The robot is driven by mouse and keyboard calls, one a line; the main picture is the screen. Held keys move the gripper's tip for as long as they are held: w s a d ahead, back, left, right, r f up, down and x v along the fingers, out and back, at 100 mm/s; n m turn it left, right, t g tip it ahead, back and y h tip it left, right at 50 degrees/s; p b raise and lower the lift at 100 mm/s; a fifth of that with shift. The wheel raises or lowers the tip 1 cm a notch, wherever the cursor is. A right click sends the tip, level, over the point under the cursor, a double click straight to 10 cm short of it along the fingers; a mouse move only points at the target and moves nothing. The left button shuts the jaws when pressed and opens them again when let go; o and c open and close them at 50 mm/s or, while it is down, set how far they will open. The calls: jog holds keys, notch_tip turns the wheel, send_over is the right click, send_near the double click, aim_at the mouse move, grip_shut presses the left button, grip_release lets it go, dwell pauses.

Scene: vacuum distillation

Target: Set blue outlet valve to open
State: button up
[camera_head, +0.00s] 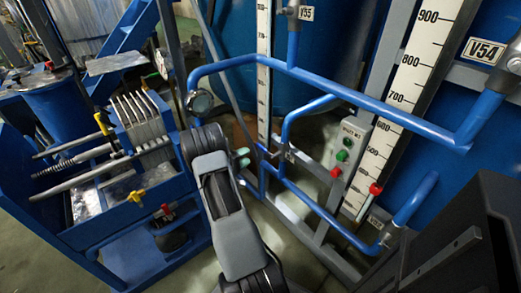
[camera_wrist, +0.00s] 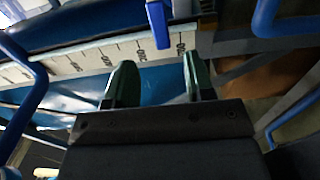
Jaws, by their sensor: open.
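A small valve (camera_head: 283,151) sits on the blue pipework right of my gripper in the head view. What looks like its short blue handle (camera_head: 264,150) is on the side facing my gripper. In the wrist view a blue bar, probably this handle (camera_wrist: 158,24), stands at the top, beyond my fingertips and between their lines. My gripper (camera_head: 240,158) is open and empty, its green fingers apart in the wrist view (camera_wrist: 158,80). The fingers do not visibly touch the handle. The valve body is small, and I cannot tell its setting.
Blue pipes (camera_head: 330,88) cross around the valve. A control box (camera_head: 348,150) with green and red buttons and a red-handled valve (camera_head: 375,190) stand to the right. White scales (camera_head: 408,75) front the blue tanks. A blue rack (camera_head: 95,240) with yellow handles is left.

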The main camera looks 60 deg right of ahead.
aim_at(260, 148)
jog(key=x, duration=0.9)
jog(key=shift+b, duration=0.35)
grip_shut()
